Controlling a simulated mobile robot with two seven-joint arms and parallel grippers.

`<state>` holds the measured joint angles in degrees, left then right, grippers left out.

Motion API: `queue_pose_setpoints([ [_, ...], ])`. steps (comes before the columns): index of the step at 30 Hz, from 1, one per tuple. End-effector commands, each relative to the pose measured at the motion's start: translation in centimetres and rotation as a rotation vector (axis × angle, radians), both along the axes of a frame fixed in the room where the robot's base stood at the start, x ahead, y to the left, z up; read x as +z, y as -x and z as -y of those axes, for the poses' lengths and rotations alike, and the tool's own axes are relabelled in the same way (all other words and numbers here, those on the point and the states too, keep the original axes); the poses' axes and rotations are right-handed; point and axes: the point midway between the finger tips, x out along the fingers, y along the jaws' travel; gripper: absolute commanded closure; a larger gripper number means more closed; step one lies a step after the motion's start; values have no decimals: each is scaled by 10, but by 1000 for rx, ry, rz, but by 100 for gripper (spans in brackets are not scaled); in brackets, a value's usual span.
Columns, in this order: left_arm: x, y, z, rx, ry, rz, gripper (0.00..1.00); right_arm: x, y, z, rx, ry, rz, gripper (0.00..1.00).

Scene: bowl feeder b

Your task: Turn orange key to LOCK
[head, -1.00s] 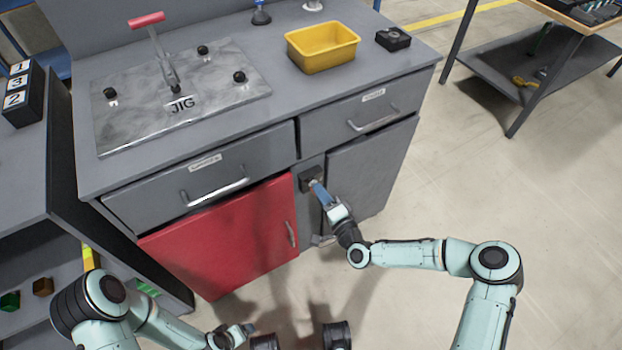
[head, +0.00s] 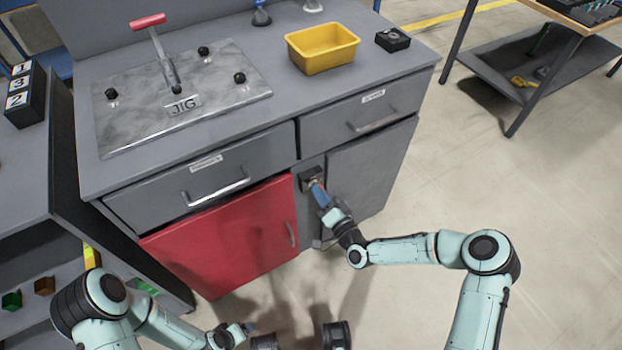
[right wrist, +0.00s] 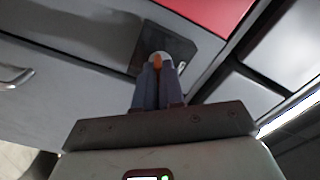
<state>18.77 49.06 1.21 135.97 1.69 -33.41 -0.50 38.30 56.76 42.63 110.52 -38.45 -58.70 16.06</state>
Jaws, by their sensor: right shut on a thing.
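The orange key (right wrist: 157,61) shows as a small orange tip between the fingers of my right gripper (right wrist: 158,72) in the right wrist view. It sits in a pale round lock on a dark lock plate (right wrist: 178,44). In the head view the dark lock plate (head: 311,178) is on the front of the grey cabinet, right of the red door, and my right gripper (head: 317,186) reaches up to it. The right fingers are shut on the key and hide most of it. No LOCK marking is readable. My left gripper (head: 250,328) is low at the bottom, far from the lock; its fingers are too small to judge.
The red door (head: 225,240) is left of the lock. A drawer handle (head: 375,122) is above right. A yellow bin (head: 322,48), a black box (head: 393,40) and a metal jig plate (head: 215,90) are on the worktop. The floor to the right is open.

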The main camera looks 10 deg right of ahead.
Motion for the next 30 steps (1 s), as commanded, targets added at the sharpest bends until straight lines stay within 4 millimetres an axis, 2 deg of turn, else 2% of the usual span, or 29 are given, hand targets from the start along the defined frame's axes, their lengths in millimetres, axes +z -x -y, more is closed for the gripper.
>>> queue_pose_setpoints([
  [8, 1, 0, 0, 0, 0, 0, 21, 0, 0, 0, -4, 358, 131, 100],
  [19, 0, 0, 0, 0, 0, 0, 21, 0, 0, 0, -6, 422, 154, 100],
  [27, -4, 0, 0, 0, 0, -1, 21, 0, 0, -1, -9, 768, 281, 100],
  [30, -5, 0, 0, 0, 0, -1, 21, 0, 0, 0, -12, 809, 295, 100],
])
